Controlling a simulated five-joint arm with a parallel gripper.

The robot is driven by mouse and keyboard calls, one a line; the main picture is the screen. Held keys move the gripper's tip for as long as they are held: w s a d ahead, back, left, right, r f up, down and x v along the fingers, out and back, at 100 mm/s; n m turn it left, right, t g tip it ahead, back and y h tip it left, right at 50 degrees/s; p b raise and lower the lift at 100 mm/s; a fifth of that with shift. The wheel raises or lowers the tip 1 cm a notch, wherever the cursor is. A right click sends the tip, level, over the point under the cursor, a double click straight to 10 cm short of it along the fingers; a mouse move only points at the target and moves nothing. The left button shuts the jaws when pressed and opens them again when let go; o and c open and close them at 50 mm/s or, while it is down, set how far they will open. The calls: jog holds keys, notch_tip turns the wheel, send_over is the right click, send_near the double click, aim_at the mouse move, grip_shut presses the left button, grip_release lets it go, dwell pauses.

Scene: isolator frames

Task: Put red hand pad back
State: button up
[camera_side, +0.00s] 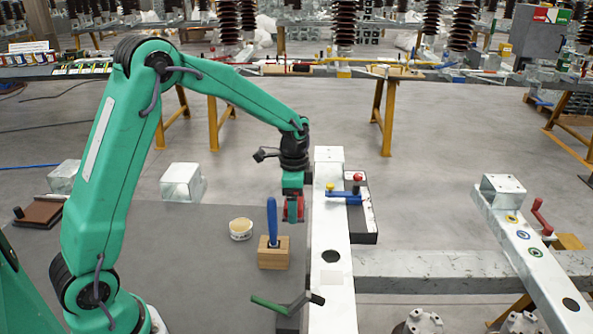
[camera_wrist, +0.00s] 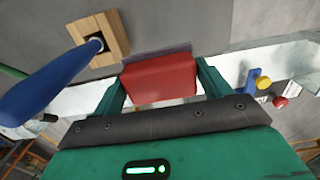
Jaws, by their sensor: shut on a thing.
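The red hand pad (camera_wrist: 160,76) is a red block with a thin greyish layer along its far side. My gripper (camera_wrist: 163,90) is shut on it, with one green finger at each side. In the side view the red hand pad (camera_side: 300,207) shows at the end of my gripper (camera_side: 292,204), just left of the white metal beam. The pad is above the grey table (camera_side: 170,255); whether it touches anything is hard to tell. Its underside is hidden.
A blue-handled tool (camera_side: 271,222) stands in a wooden block (camera_side: 274,257) close by, left of the beam (camera_side: 329,290). A round tub (camera_side: 241,229) sits further left. A blue crank (camera_side: 343,194) is on the beam, beside a dark tray (camera_side: 367,222). A green crank (camera_side: 285,306) lies in front.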

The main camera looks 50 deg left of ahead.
jog(key=a+f, duration=0.1)
jog(key=a, duration=0.1)
jog(key=w+a+f, duration=0.1)
jog(key=a+f, duration=0.1)
jog(key=w+a+f, duration=0.1)
jog(key=a, duration=0.2)
jog(key=shift+w+f, duration=0.2)
jog(key=shift+f, duration=2.05)
jog(key=shift+f, duration=0.15)
jog(key=o, duration=1)
jog(key=shift+c, duration=0.2)
notch_tip(320, 180, up, 12)
jog(key=shift+r, duration=0.2)
